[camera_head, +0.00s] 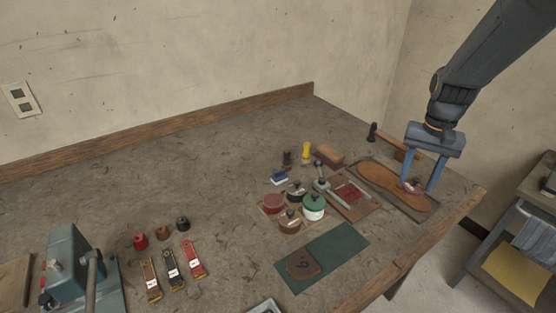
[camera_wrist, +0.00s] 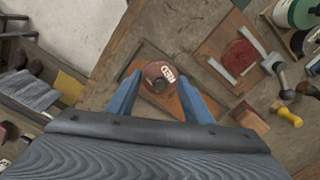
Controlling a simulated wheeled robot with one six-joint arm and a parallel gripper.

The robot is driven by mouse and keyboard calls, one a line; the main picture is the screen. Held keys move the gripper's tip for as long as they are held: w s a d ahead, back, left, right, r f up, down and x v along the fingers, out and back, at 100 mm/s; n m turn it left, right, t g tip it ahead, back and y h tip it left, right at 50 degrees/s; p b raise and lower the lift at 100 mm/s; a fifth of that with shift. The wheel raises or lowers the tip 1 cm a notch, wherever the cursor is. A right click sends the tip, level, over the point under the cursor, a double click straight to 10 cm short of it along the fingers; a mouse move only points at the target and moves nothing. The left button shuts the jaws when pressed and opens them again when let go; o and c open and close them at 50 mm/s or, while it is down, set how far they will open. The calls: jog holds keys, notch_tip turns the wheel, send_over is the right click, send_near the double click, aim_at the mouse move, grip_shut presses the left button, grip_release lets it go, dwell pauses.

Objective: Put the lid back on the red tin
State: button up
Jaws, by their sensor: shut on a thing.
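The red tin (camera_head: 273,203) stands without a lid among other tins on a small wooden board, its red contents facing up. A round reddish lid with a dark knob and a white label shows between my fingers in the wrist view (camera_wrist: 158,70). My gripper (camera_head: 418,186) is shut on this lid, over the brown shoe sole (camera_head: 385,184) at the right of the bench. It is well to the right of the red tin. The red tin does not show clearly in the wrist view.
Green (camera_head: 314,205), black (camera_head: 296,191) and brown (camera_head: 290,221) lidded tins stand close beside the red tin. A board with a red patch (camera_head: 350,192) and a metal tool lies between them and my gripper. A hammer (camera_head: 395,143) lies behind the sole. The left back bench is clear.

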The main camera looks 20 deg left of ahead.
jog(key=a+n, duration=0.4)
jog(key=a, duration=0.4)
jog(key=n+p, duration=0.1)
jog(key=n, duration=1.6)
send_near(274, 200)
jog(key=shift+a+f+b, duration=0.15)
jog(key=shift+f+b, duration=1.65)
jog(key=shift+f, duration=1.1)
jog(key=shift+p, duration=0.4)
jog(key=shift+f, duration=0.15)
